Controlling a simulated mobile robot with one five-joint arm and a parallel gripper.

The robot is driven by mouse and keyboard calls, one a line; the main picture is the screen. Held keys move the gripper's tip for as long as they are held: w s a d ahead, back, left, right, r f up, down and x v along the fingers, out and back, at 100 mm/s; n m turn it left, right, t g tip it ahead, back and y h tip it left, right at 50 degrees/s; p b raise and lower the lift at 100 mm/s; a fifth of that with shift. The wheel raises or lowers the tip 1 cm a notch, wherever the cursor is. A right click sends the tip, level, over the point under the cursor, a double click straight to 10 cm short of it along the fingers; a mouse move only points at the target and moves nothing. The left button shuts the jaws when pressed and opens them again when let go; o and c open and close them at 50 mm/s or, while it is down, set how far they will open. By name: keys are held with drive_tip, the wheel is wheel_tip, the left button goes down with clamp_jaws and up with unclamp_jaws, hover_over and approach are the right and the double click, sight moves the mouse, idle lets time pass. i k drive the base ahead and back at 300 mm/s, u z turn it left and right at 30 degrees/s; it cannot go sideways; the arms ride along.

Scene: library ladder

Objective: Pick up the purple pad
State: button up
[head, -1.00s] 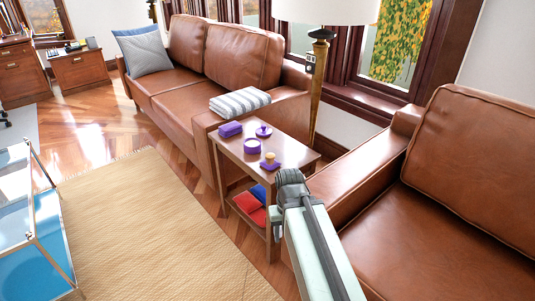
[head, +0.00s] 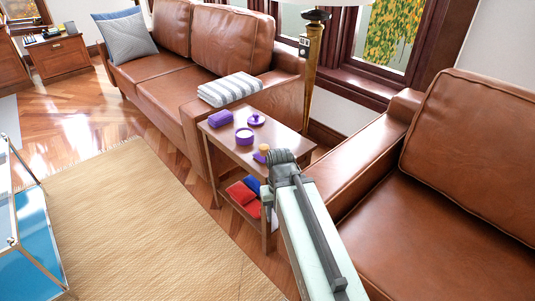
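Several purple things lie on the wooden side table (head: 228,148) between the sofa and the armchair. A purple block (head: 220,118) is at its left, a round purple dish (head: 244,136) in the middle, and a round purple lid-like piece with a knob (head: 256,119) at the back. A small purple flat piece (head: 259,157) with a tan knob (head: 264,148) is at the front, partly hidden by my arm. I cannot tell for sure which one is the pad. My gripper (head: 281,157) appears in front of the table's right front part; its fingers are not clear.
Red (head: 240,192) and blue (head: 252,183) items lie on the lower shelf. A striped folded cloth (head: 230,90) rests on the sofa arm. A brass lamp pole (head: 311,70) stands behind the table. The armchair (head: 440,200) is close at right; the rug (head: 120,220) is clear.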

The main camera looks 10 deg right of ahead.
sight(260, 155)
drive_tip(key=k, duration=0.8)
drive_tip(key=u, duration=0.4)
drive_tip(key=i, duration=0.8)
drive_tip(key=u, duration=0.85)
drive_tip(key=i, duration=1.05)
drive_tip(key=z, duration=0.2)
